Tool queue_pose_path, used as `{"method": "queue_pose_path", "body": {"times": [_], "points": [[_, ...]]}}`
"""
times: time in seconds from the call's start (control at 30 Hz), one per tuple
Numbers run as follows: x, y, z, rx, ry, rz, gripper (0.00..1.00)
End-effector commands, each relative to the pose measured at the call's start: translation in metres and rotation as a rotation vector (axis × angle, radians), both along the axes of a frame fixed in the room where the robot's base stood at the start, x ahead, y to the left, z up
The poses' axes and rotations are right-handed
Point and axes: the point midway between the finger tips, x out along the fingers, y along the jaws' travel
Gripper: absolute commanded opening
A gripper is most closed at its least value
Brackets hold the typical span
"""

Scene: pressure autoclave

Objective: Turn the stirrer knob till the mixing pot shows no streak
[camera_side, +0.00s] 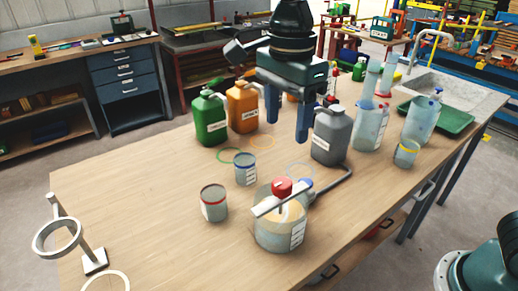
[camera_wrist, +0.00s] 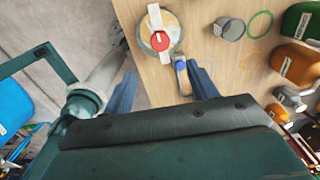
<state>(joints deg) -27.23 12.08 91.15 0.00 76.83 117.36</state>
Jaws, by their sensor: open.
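The mixing pot (camera_side: 268,238) is a clear, labelled vessel with pale orange-beige contents, standing near the table's front edge. A flat metal bar (camera_side: 266,208) crosses its top, and the red stirrer knob (camera_side: 282,187) sits on it. In the wrist view the pot (camera_wrist: 174,24) and the round red knob (camera_wrist: 159,41) show from above, with a pale strip across the knob. I cannot clearly make out a streak in the contents. My gripper (camera_side: 287,131) is open and empty, above and behind the pot, apart from the knob. Its blue fingers (camera_wrist: 162,69) also show in the wrist view.
Behind the pot stand a green jug (camera_side: 210,119), an orange jug (camera_side: 242,107) and a grey jug (camera_side: 331,138). A red-banded cup (camera_side: 213,204) and blue-banded cup (camera_side: 245,170) stand left. A bent metal arm (camera_side: 337,184) lies right of the pot. The left table is mostly clear.

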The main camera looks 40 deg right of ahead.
Motion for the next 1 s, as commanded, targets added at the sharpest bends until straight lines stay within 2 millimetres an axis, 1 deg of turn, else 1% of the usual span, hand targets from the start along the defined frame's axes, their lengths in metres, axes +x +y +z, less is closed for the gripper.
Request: {"method": "queue_pose_path", "body": {"times": [0.27,0.47,0.67,1.0], "points": [[0.0,0.0,-0.005,0.0,0.001,0.001,0.58],[0.0,0.0,-0.021,-0.001,0.002,0.002,0.58],[-0.001,-0.001,-0.048,-0.001,0.003,0.002,0.58],[-0.001,-0.001,-0.101,-0.002,0.004,0.002,0.58]]}}
